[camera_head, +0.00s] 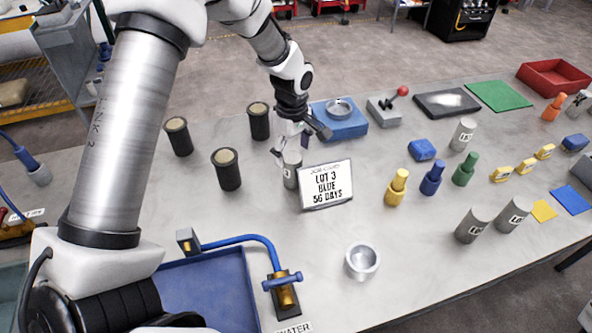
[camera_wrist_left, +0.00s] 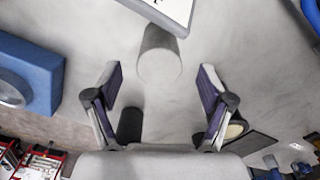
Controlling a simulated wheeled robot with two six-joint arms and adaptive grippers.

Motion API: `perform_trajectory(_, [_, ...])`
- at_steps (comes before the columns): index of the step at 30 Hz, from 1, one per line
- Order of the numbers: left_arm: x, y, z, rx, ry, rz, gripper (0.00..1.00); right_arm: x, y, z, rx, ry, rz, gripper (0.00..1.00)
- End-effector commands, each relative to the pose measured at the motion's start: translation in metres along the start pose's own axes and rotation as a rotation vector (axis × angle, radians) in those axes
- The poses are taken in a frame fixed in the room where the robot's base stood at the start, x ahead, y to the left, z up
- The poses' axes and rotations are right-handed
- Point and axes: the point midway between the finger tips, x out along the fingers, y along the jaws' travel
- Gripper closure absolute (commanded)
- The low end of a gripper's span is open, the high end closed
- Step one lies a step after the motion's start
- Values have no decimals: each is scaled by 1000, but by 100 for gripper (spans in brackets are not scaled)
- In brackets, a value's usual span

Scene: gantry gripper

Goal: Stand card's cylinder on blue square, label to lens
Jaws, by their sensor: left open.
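The job card (camera_head: 326,186) stands on the table and reads LOT 3, BLUE, 56 DAYS. A grey cylinder (camera_head: 291,172) stands upright just behind its left edge, its label partly seen and unreadable. My left gripper (camera_head: 291,146) is open at this cylinder. In the left wrist view the cylinder (camera_wrist_left: 159,56) lies ahead, between the lines of the open fingers (camera_wrist_left: 160,80), with no clear contact. Other labelled grey cylinders stand at the back (camera_head: 463,134) and front right (camera_head: 473,225), (camera_head: 513,214). The blue square (camera_head: 572,200) lies bare at the right. My right gripper is out of view.
Dark pots (camera_head: 227,170) stand left of the gripper. Behind it is a blue block with a metal ring (camera_head: 338,121). Yellow (camera_head: 396,188), blue (camera_head: 432,178) and green (camera_head: 465,169) pegs stand between card and squares. A metal cup (camera_head: 361,261) and a yellow square (camera_head: 543,211) are nearer.

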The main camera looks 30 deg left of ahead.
Motion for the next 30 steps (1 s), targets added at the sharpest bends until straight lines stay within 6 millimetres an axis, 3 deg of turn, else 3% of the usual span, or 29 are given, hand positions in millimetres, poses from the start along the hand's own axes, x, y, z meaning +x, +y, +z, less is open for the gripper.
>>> perform_trajectory(5, [24,-3,0,0,-1,-5,19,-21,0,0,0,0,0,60])
perform_trajectory(9, [48,-2,0,0,0,-3,19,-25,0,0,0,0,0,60])
perform_trajectory(16, [53,-2,0,0,0,1,19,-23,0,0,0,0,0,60])
perform_trajectory(23, [53,-2,0,0,0,1,100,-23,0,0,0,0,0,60])
perform_trajectory(30, [52,-1,0,0,1,1,100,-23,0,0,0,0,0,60])
